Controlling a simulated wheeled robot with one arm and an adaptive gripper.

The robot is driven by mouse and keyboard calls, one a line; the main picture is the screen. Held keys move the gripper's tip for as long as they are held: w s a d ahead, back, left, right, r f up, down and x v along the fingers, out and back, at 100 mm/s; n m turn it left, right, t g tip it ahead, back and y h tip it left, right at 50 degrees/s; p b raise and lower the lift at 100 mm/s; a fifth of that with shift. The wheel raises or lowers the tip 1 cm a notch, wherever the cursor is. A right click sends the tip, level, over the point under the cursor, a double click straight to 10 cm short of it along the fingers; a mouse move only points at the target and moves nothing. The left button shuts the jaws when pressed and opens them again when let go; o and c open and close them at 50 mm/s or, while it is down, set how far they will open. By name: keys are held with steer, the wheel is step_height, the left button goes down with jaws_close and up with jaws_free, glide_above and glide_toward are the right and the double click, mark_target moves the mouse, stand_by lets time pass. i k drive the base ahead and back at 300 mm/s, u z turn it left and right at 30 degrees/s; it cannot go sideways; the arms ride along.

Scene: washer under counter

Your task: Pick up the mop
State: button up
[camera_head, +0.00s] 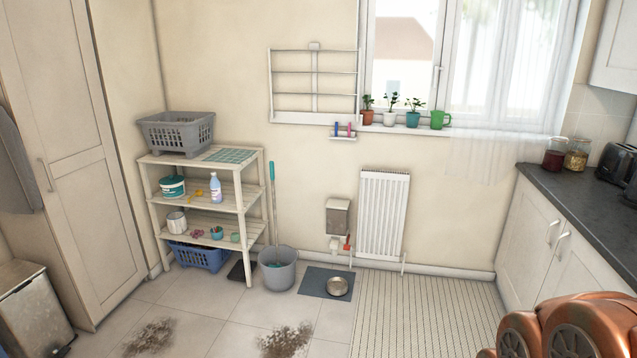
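The mop (272,180) stands nearly upright against the wall, just right of the shelf unit. It has a thin pole with a teal upper part. Its lower end goes down into or behind the grey bucket (281,277) on the floor; I cannot clearly tell which. Something teal shows inside the bucket, and the mop's head is not clearly visible. Copper-coloured parts of my arm fill the lower right corner, far from the mop. My gripper's fingers are not in view.
The wooden shelf unit (246,222) stands close left of the mop. A blue mat (312,283) with a metal bowl (338,286) lies right of the bucket, before a radiator (383,215). Two dirt patches (286,340) mark the open floor in front. Counter cabinets (545,245) line the right.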

mark_target(272, 166)
steer(key=u, duration=0.35)
steer(key=i, duration=1.85)
steer(key=u, duration=0.85)
steer(key=i, duration=1.95)
steer(key=u, duration=0.35)
